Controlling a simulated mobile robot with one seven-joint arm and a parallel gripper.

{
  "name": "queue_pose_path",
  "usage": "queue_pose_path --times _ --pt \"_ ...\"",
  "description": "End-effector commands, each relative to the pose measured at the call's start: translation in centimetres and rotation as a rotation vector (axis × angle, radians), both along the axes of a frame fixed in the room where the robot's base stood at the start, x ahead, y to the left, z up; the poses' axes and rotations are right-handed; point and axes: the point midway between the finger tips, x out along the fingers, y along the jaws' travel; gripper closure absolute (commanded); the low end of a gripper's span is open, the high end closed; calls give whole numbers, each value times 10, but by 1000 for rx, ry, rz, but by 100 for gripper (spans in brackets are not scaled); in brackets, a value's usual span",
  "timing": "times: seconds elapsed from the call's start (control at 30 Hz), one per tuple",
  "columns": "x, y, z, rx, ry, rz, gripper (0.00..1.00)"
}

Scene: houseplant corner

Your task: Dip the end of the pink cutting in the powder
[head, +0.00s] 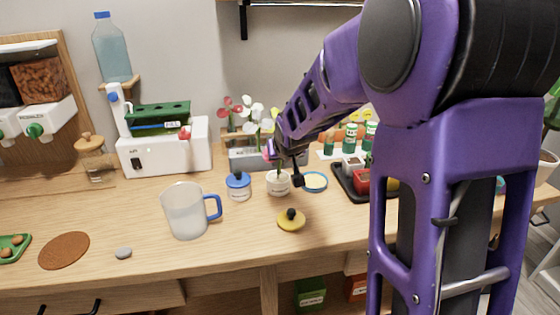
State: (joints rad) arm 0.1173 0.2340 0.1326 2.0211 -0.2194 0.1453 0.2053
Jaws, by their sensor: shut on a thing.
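My gripper (286,165) is shut on the pink cutting (268,154). Only a small pink part of the cutting shows beside the fingers; its stem and lower end are too small or hidden to make out. The gripper is right above a small white jar (278,187), which stands open on the bench. The powder inside is hard to make out. I cannot tell whether the cutting's end is inside the jar or touching anything. A yellow lid with a black knob (291,222) lies in front of the jar.
A jar with a blue lid (238,186) stands left of the white jar, and a blue-rimmed dish (314,182) stands right. A frosted mug (187,212) is front left. A grey holder with flowers (250,158) stands behind. The front right bench is partly behind my arm.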

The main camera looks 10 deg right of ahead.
Motion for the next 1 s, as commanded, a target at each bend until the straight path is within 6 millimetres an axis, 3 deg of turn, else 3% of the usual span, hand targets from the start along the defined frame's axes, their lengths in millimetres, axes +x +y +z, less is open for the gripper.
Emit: queue_pose_path --times 0.33,1.0 --pt "-2 0 2 1 8 -1 100" --pt "0 0 58 0 2 0 100"
